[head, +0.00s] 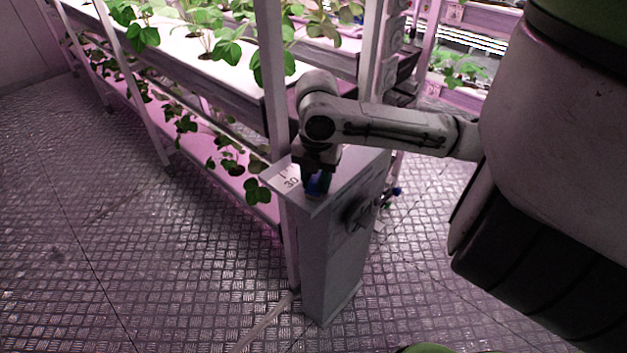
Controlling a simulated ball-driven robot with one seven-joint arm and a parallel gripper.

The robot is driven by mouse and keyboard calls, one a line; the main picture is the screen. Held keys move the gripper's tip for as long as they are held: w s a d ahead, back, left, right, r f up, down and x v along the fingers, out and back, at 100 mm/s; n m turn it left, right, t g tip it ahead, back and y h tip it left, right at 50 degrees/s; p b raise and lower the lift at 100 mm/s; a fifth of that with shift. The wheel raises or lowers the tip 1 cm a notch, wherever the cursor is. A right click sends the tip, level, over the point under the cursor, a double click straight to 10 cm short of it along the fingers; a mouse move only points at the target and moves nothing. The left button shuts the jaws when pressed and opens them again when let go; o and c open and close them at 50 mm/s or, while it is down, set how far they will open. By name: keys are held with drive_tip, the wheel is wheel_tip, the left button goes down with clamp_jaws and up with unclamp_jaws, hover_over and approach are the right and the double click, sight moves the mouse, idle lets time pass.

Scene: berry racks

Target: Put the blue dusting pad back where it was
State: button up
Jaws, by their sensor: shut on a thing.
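My gripper (318,172) points down at the top of a narrow grey cabinet (338,255) in the head view. It is shut on the blue dusting pad (318,184), of which only a small blue part shows below the dark fingers. The pad is at or just above the cabinet top; I cannot tell whether it touches. The rest of the pad is hidden by the gripper.
A white label marked 30 (290,181) lies on the cabinet top, left of the gripper. Plant racks (190,62) with leafy plants stand behind and left, their leaves reaching near the cabinet. Metal floor (150,260) is clear at left. A round dark fitting (357,212) is on the cabinet's side.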

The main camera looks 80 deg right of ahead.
drive_tip(key=o, duration=0.9)
drive_tip(key=shift+o, duration=0.2)
